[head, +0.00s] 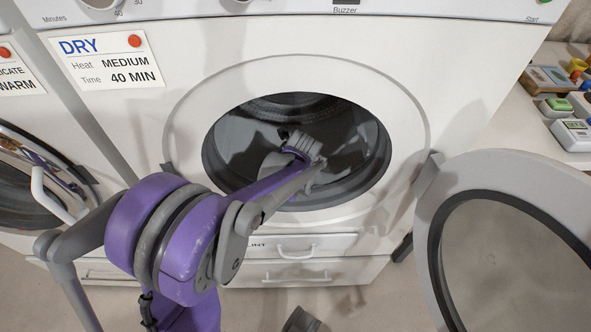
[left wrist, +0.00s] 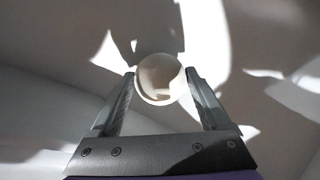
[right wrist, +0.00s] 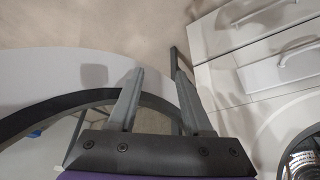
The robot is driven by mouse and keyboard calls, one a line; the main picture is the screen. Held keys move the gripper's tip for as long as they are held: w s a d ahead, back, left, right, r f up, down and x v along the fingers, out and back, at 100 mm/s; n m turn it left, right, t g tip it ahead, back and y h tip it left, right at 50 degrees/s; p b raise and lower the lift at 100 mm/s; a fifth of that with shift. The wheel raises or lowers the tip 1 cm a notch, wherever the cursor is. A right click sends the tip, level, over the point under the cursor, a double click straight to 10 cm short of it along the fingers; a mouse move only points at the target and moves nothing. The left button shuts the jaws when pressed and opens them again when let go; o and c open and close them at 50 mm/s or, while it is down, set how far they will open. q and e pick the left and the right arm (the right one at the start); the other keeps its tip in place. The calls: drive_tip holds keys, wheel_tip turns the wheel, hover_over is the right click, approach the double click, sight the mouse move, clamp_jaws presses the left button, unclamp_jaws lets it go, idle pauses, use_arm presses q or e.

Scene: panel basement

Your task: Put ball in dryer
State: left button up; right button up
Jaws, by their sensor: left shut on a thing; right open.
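The dryer (head: 440,70) stands in front of me, and its round opening shows a dark drum (head: 350,135). Its door (head: 450,215) is swung open to the right. My left arm reaches through the opening, and the left gripper is inside the drum, with its fingertips hidden in the head view. In the left wrist view the left gripper (left wrist: 160,88) is shut on a white ball (left wrist: 158,78), held between the fingertips. My right gripper (right wrist: 157,75) is open and empty in the right wrist view, over the door's rim and near the floor.
A second machine with a round door (head: 40,180) is at the left. Drawers (head: 300,246) sit below the opening. A counter (head: 530,130) with small devices is at the far right. A paper sign (head: 108,62) reads DRY, medium heat, 40 min.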

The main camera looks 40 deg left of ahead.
use_arm(q)
drive_tip(key=shift+f, duration=0.15)
drive_tip(key=o, duration=1.3)
